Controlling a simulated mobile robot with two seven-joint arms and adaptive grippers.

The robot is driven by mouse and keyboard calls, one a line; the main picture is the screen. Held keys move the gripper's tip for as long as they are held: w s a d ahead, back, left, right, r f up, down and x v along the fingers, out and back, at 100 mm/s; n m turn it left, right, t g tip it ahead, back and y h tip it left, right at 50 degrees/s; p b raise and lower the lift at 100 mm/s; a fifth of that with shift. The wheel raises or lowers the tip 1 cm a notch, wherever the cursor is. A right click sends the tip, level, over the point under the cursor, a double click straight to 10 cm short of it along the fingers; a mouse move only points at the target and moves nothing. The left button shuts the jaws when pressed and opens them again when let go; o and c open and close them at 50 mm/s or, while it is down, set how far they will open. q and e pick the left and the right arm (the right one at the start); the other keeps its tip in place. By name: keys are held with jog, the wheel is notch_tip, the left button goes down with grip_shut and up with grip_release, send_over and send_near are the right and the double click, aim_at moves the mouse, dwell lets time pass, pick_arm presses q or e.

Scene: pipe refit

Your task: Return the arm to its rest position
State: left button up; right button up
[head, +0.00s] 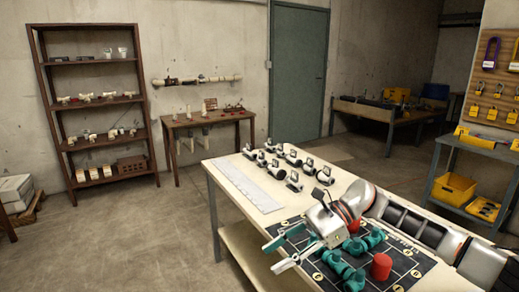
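My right arm (440,238) reaches in from the lower right over the workbench (221,170). Its gripper (273,258) points left, with its two fingers apart and nothing seen between them. The gripper is above the near left part of a dark marked mat (408,283). Teal pipe fittings (342,264) and a red cylinder (381,266) are on the mat, just right of and below the fingers. The gripper body hides part of the mat and some fittings. Whether the fingers touch anything below cannot be told. My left gripper is not in view.
Several black-and-white valve parts (293,181) stand on the bench behind the arm, beside a pale ruled strip (246,186). A brown shelf (106,111) and a small wooden table (208,118) stand by the back wall. Floor (130,235) left of the bench is clear.

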jog(key=s+a+f+m+t+y, duration=0.1)
jog(key=s+a+m+t+y, duration=0.3)
jog(key=m, duration=0.4)
jog(key=s+a+f+m+t+y, duration=0.2)
jog(key=a+m+y, duration=0.2)
jog(key=a+m, duration=0.25)
jog(key=s+d+f+m+t+h, duration=0.1)
jog(key=d+f+m+t+h, duration=0.6)
jog(key=m, duration=0.7)
jog(key=s+d+f+m+t+h, duration=0.2)
jog(key=d+f+m+t+h, duration=0.2)
jog(key=d+f+m+t, duration=0.7)
jog(key=s+d+f+m+g+h, duration=0.3)
jog(key=s+d+f+m+g, duration=0.1)
jog(key=s+f+m+g, duration=0.1)
jog(key=s+d+f+m+g+h, duration=0.3)
jog(key=s+d+f+m+g, duration=0.1)
jog(key=s+f+m, duration=0.3)
jog(key=s+m+g, duration=0.1)
jog(key=s+m, duration=0.1)
jog(key=s, duration=0.2)
jog(key=shift+f, duration=0.2)
jog(key=shift+s, duration=0.1)
